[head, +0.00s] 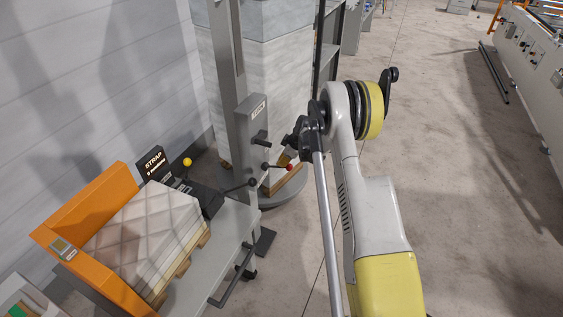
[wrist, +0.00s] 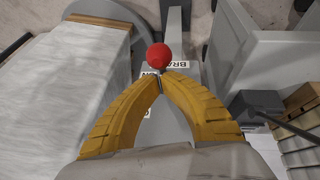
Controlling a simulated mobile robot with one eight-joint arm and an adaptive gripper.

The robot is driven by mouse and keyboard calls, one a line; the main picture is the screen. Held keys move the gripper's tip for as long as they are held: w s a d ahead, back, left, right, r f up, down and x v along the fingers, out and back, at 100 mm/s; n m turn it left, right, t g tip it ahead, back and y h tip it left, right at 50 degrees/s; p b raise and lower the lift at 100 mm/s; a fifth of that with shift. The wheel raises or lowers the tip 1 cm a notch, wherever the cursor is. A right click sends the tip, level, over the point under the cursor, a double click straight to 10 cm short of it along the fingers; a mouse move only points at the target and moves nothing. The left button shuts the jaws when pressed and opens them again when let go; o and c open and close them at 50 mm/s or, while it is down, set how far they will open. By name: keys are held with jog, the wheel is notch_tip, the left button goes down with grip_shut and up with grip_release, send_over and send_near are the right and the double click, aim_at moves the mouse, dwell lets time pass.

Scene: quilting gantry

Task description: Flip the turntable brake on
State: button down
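The brake lever ends in a red ball knob (wrist: 159,55); it also shows in the head view (head: 289,167), sticking out from the grey post (head: 242,120). My gripper (wrist: 161,78) has its two yellow fingers drawn together at the tips, around the thin metal stem just below the ball. A white label (wrist: 182,64) with partly covered lettering, starting "BRA", lies behind the ball. The grey round turntable (head: 284,195) is at the foot of the post and carries a tall wrapped stack (head: 275,80). The fingers hide most of the lever's stem.
A second, black-knobbed lever (head: 260,137) sits on the post above the red one. A strapping machine with an orange frame (head: 100,190), a wrapped pallet load and a yellow knob (head: 187,162) stands at left.

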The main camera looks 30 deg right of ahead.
aim_at(287, 166)
jog(key=shift+s+d+f+b, duration=0.25)
jog(key=shift+f+b, duration=0.15)
jog(key=shift+f, duration=0.2)
dwell(0.3)
jog(key=shift+s+d+f+b, duration=0.1)
jog(key=shift+s+f+b, duration=0.1)
jog(key=shift+f+b, duration=0.3)
jog(key=shift+s+d+f+b, duration=0.15)
jog(key=shift+f+b, duration=0.15)
jog(key=shift+f, duration=0.25)
jog(key=shift+s+d+f+b, duration=0.15)
jog(key=shift+f+b, duration=0.85)
jog(key=shift+f, duration=0.95)
